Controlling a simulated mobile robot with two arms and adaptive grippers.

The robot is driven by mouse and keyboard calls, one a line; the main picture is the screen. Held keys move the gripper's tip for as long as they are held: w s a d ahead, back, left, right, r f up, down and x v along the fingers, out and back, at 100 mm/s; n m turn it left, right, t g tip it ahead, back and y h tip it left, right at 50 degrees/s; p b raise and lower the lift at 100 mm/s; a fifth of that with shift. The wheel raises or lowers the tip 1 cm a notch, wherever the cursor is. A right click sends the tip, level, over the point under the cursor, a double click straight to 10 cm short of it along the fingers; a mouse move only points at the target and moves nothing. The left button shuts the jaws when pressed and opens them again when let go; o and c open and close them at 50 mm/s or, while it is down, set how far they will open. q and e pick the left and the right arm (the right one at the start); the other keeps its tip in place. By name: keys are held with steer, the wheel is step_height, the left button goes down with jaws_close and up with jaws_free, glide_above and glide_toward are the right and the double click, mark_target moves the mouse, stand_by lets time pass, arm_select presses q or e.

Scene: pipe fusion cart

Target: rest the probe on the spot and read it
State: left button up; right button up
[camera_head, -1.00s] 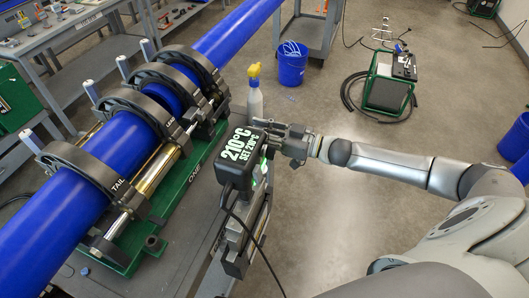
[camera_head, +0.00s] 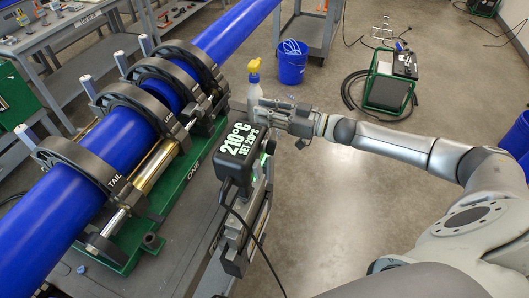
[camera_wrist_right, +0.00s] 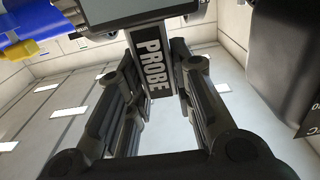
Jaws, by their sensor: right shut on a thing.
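My right gripper (camera_head: 262,110) is just beyond the black heater box (camera_head: 226,174), which reads 210°C and SET 210°C. In the right wrist view the gripper (camera_wrist_right: 155,95) is shut on the probe (camera_wrist_right: 152,55), a grey block with a black PROBE label between the fingers. A grey body at the top of that view joins the probe, and its reading face is not visible. The spot cannot be told apart in either view. My left gripper is not in view.
A blue pipe (camera_head: 120,150) lies in black clamps on a green fusion machine (camera_head: 185,185) at the left. A spray bottle (camera_head: 254,95) stands close beyond my right gripper. A blue bucket (camera_head: 292,66) is on the floor.

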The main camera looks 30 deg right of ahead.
steer(key=shift+w+d+r+b, duration=0.2)
steer(key=shift+w+d, duration=0.4)
steer(key=shift+d, duration=0.05)
steer(key=shift+w+d+r+b, duration=0.2)
steer(key=shift+w+d+r, duration=0.05)
steer(key=shift+w+d, duration=0.35)
steer(key=shift+w+d+r+b, duration=0.2)
steer(key=shift+w+d, duration=0.35)
steer(key=shift+d, duration=0.1)
steer(key=shift+s+d+f, duration=0.1)
stand_by(0.5)
